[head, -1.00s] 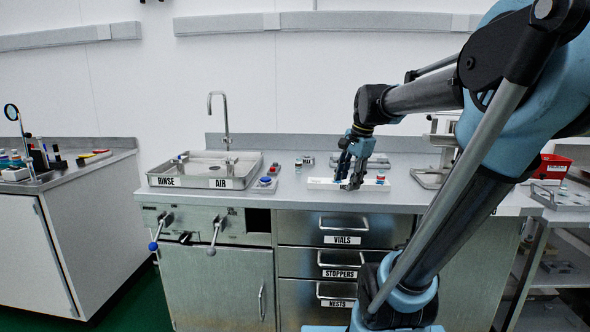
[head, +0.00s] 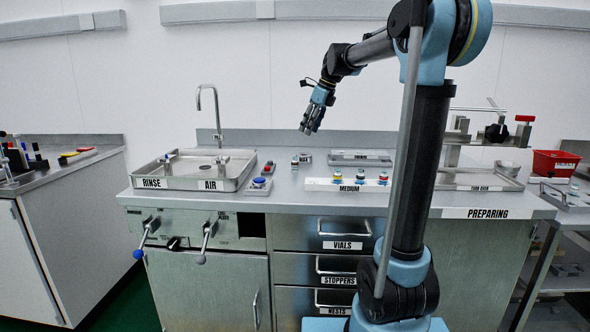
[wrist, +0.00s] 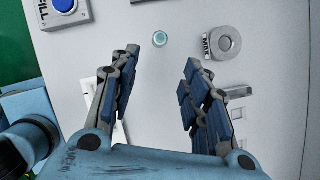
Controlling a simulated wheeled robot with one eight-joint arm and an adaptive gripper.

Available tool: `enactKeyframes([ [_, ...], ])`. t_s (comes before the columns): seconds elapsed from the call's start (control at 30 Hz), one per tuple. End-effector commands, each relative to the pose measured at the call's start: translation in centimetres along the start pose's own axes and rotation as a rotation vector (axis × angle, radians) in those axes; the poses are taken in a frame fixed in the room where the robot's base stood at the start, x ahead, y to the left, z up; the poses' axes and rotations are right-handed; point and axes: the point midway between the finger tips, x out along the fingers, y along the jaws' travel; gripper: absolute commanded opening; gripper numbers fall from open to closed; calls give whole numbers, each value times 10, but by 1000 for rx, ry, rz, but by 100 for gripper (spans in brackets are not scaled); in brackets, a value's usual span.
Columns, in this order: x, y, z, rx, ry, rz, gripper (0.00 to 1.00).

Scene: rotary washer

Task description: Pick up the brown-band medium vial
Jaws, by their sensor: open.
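My gripper (head: 312,120) is open and empty, raised above the bench left of the rack marked MEDIUM. In the wrist view its fingers (wrist: 161,62) are spread wide. I cannot tell which vial has the brown band.
A metal nest marked MAX (wrist: 222,44) stands right of the lone vial. A blue-button FILL box (wrist: 63,8) is to the left. The rinse and air sink (head: 193,183) is further left. A press (head: 478,180) stands at the right. The counter between is mostly clear.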

Motion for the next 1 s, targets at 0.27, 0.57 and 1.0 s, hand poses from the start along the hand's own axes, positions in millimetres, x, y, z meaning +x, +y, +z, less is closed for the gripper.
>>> enactKeyframes([
  [0.27,52,2,2,-6,1,1,43],
  [0.57,95,2,2,-6,0,0,43],
  [1.0,135,0,9,-8,0,1,43],
])
